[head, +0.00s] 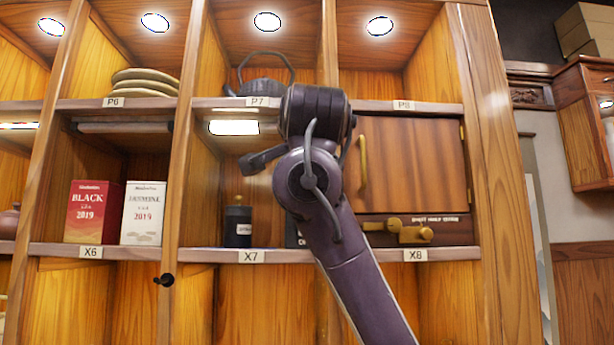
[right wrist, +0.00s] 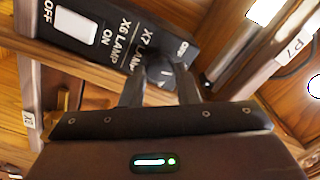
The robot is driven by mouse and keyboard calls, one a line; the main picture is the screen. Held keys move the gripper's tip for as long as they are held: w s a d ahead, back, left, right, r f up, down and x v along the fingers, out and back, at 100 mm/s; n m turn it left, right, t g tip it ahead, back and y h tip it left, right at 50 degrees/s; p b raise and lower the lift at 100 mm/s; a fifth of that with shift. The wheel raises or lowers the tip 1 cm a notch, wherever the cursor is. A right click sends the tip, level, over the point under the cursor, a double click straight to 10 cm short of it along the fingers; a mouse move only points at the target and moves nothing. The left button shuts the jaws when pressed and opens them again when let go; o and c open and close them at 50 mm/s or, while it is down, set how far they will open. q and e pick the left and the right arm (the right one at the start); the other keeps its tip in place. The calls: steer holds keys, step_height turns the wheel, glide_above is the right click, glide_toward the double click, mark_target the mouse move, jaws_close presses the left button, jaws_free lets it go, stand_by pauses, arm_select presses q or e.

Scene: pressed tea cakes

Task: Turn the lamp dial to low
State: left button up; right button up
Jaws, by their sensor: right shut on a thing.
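A black control panel (right wrist: 110,40) fills the upper left of the right wrist view. It carries a white rocker switch (right wrist: 76,24) between OFF and ON, with X6 LAMP beside it. The round dark dial knob (right wrist: 160,72) sits by the X7 LAMP lettering. My right gripper (right wrist: 160,84) has one finger on each side of the knob and is shut on it. In the head view my right arm hides the gripper and dial. The lamp (head: 234,127) above X7 is lit. My left gripper is not in view.
A dark canister (head: 238,222) stands in X7, and a black teapot (head: 266,80) on the shelf above. A closed wooden door (head: 415,165) with a brass handle is right of my arm. Red (head: 93,212) and white (head: 143,213) tea boxes stand in X6.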

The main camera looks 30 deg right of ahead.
steer(key=shift+m+b, duration=0.7)
steer(key=shift+m, duration=0.4)
steer(key=o, duration=1)
steer(key=shift+w, duration=0.15)
steer(key=shift+c, duration=0.2)
steer(key=b+v, duration=0.4)
steer(key=v, duration=0.3)
steer(key=shift+s+a, duration=0.15)
steer(key=shift+s, duration=0.2)
